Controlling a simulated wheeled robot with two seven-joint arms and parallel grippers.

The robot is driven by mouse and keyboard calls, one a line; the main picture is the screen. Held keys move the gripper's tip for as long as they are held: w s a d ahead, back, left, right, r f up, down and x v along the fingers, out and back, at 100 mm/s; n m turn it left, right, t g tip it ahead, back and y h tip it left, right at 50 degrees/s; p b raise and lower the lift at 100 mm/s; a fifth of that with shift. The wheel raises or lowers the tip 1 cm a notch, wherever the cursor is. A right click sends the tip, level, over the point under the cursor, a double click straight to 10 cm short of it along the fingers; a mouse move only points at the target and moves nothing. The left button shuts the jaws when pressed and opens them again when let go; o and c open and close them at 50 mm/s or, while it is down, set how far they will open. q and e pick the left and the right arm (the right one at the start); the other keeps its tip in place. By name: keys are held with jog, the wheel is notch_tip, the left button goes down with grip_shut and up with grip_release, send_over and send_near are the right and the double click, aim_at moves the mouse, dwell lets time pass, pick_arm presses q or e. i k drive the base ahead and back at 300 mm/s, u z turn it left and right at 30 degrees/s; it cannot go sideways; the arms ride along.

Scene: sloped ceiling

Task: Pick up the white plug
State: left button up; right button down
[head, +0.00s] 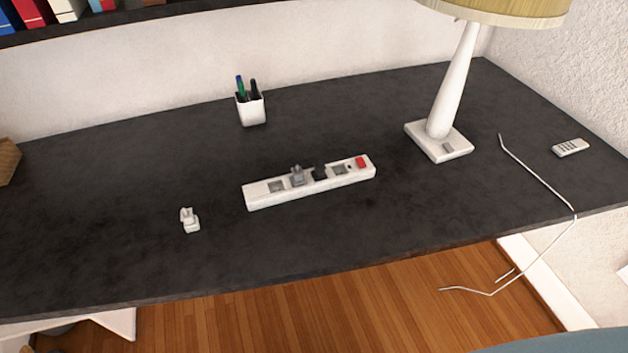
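A small white plug (190,220) stands on the dark desk top, left of a white power strip (262,198) and apart from it. The strip lies slantwise across the middle of the desk. A grey plug (297,176) and a black plug (320,172) sit in its sockets, and a red switch (361,162) is at its right end. Neither of my grippers shows in the head view.
The dark desk (120,255) is mostly bare around the white plug. A pen cup (251,108) stands behind the strip. A lamp (450,95), a white cord (535,172) and a small remote (570,147) are at the right. A wicker object (8,160) is at the left edge.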

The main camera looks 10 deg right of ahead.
aim_at(191, 222)
jog(key=u, duration=0.05)
jog(key=k, duration=1.05)
jog(key=z, duration=0.85)
jog(key=i, duration=1)
jog(key=u, duration=0.75)
jog(key=i, duration=0.8)
jog(key=u, duration=0.85)
